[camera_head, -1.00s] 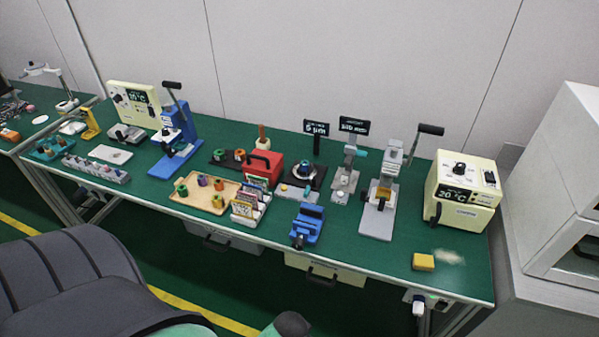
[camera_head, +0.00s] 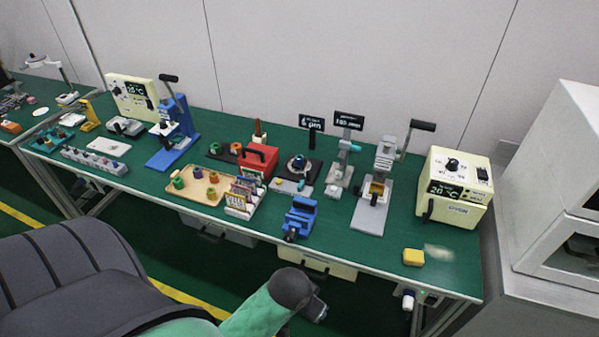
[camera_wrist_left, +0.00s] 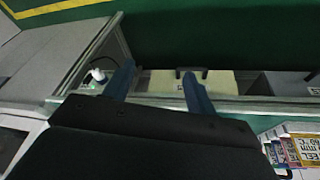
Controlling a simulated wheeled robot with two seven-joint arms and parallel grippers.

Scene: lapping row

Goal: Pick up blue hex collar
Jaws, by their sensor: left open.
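A small dark blue piece (camera_head: 299,162) sits on a round plate among the bench tools in the head view; it is too small to tell whether it is the blue hex collar. A wooden tray (camera_head: 215,195) holds several small collars, one of them purple-blue (camera_head: 198,172). My left gripper (camera_wrist_left: 158,69) is open and empty in the left wrist view, its two blue-grey fingers apart over the bench's front edge and a drawer. In the head view my left arm reaches in at the bottom, in front of the bench. No collar shows in the wrist view.
A red box (camera_head: 258,158), a card rack (camera_head: 241,207) and a blue vise (camera_head: 300,217) crowd the middle of the green bench. Lever presses (camera_head: 370,215) and a cream control box (camera_head: 455,190) stand right. Free bench lies around the yellow block (camera_head: 413,257).

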